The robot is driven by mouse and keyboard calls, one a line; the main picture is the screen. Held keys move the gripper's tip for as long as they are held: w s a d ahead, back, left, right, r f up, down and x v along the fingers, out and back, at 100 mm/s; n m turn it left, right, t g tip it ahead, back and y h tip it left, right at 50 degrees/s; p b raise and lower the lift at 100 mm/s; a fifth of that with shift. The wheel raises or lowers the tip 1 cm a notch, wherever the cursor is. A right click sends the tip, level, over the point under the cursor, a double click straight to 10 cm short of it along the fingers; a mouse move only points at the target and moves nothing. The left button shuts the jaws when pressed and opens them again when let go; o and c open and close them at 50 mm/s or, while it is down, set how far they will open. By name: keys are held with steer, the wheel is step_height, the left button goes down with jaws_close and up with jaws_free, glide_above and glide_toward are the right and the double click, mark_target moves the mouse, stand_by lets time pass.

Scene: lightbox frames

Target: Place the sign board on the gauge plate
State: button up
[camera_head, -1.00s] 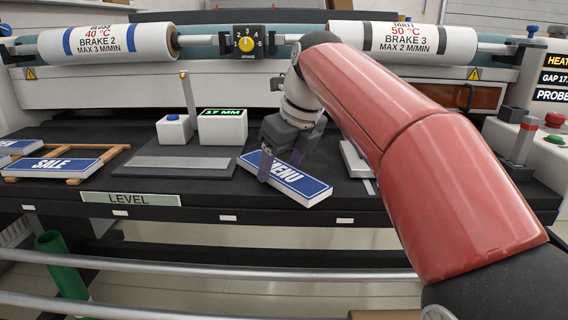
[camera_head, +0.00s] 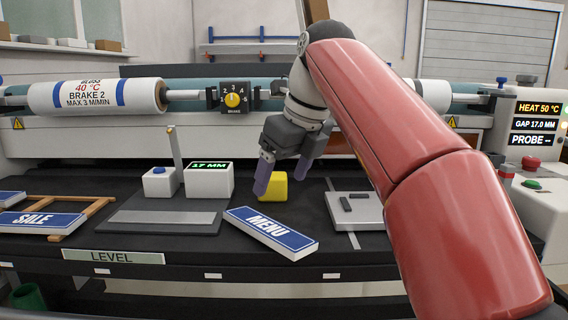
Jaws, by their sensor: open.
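A blue sign board reading MENU (camera_head: 270,233), with white edges, lies at an angle on the dark bench, in front of my gripper. A flat grey plate (camera_head: 160,217), which looks like the gauge plate, lies to its left in front of a white box reading 17 MM (camera_head: 210,180). The MENU board is apart from this plate. My gripper (camera_head: 282,184) is open and raised behind the MENU board, its fingers pointing down. Nothing shows between the fingers; a yellow block (camera_head: 273,187) shows behind them.
Another blue board reading SALE (camera_head: 42,222) rests on a wooden frame (camera_head: 85,212) at left. A thin post (camera_head: 174,148) stands at the plate's back. A light plate with dark bars (camera_head: 355,211) lies at right. Rollers (camera_head: 97,96) run across the back.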

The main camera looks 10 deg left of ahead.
steer(key=shift+v, duration=0.8)
steer(key=shift+d, duration=0.15)
